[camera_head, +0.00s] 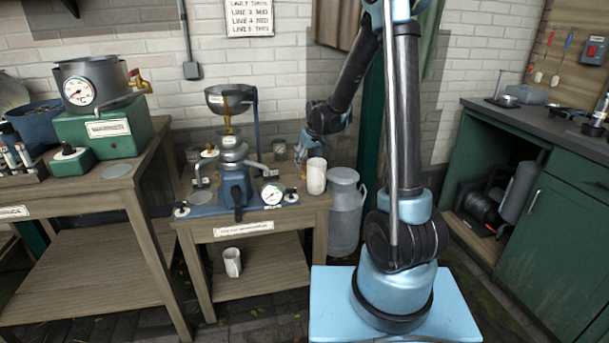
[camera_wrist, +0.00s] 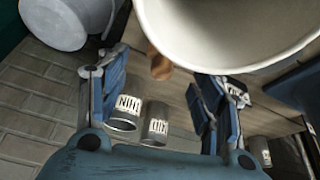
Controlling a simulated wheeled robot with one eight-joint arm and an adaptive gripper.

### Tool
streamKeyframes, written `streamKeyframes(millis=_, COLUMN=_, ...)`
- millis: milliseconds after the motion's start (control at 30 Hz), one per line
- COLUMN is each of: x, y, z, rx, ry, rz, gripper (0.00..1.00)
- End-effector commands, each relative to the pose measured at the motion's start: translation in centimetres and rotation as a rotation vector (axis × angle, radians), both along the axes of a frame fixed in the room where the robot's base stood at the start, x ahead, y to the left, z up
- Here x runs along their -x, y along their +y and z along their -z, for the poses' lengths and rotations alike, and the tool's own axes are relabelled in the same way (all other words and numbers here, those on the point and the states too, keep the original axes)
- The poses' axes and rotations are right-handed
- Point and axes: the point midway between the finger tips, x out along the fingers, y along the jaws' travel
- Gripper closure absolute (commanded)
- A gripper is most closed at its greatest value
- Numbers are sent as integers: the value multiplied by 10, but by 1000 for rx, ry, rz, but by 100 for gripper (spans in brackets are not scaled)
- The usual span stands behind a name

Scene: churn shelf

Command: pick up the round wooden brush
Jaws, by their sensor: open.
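A small rounded brown wooden piece (camera_wrist: 160,67), seemingly part of the round wooden brush, shows in the wrist view beyond the gap between my fingers. The white cup hides much around it, and I cannot make out its bristles. My gripper (camera_wrist: 158,82) is open, one finger on each side of that gap, with nothing visibly held. In the head view my gripper (camera_head: 302,156) hangs low over the right back of the middle table, behind the white cup; the brush is not clear there.
The tall white cup (camera_head: 316,176) stands at the table's right edge; its rim (camera_wrist: 180,55) fills the wrist view's top right. Labelled jars (camera_wrist: 125,115) stand near my fingers. A metal milk can (camera_head: 345,215) is right of the table.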

Motion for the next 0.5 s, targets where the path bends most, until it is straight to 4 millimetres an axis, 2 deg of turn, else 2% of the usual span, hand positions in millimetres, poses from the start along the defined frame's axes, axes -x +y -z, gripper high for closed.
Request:
streamKeyframes(millis=167, x=-2, y=2, z=5, rx=0, ry=0, rz=0, gripper=39)
streamKeyframes(millis=500, x=-15, y=14, z=36, rx=0, ry=0, rz=-1, gripper=39)
